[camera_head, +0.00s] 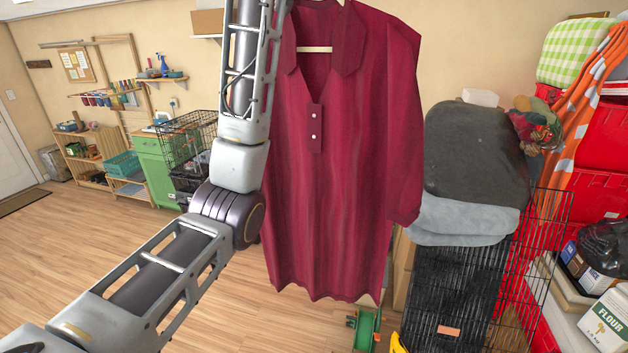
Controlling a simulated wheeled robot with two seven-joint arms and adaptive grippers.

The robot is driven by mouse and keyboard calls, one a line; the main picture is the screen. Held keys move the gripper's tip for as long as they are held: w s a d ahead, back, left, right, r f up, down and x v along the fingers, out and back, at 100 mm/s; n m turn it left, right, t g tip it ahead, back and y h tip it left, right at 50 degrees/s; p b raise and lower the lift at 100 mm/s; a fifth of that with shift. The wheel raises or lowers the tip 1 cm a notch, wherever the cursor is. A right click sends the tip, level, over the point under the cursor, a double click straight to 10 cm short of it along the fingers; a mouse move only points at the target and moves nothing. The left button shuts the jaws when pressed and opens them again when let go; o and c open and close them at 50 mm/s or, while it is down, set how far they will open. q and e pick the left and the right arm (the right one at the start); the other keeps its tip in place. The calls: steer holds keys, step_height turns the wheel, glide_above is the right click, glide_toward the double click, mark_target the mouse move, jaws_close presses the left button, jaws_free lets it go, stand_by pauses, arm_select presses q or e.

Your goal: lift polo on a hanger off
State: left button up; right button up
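A dark red polo (345,170) with a collar and two white buttons hangs upright in the middle of the head view. A pale bar of its hanger (314,49) shows inside the neck opening. The top of the hanger is above the picture's edge, so what it hangs from is hidden. My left arm comes in from the lower left, bends at the elbow and rises in front of the polo's left side. My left gripper is beyond the top edge, out of view. My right gripper is not in view either.
Right of the polo, grey folded bedding (475,160) lies on a black wire crate (455,295). Red totes (600,200) are stacked at the far right. A green reel (365,328) stands below the polo. A green cabinet (160,165) stands at the back left. The wooden floor at left is clear.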

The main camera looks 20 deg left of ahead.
arm_select(q)
steer(key=shift+c, duration=0.2)
jaws_close()
steer(key=shift+r, duration=0.2)
stand_by(0.6)
steer(key=shift+s+r+b, duration=0.1)
steer(key=shift+r+b, duration=0.45)
steer(key=shift+r, duration=1.1)
steer(key=shift+s+f+b, duration=0.15)
steer(key=shift+s+b, duration=0.35)
steer(key=shift+s, duration=0.65)
steer(key=s+b, duration=0.5)
steer(key=s, duration=1)
steer(key=shift+s, duration=0.3)
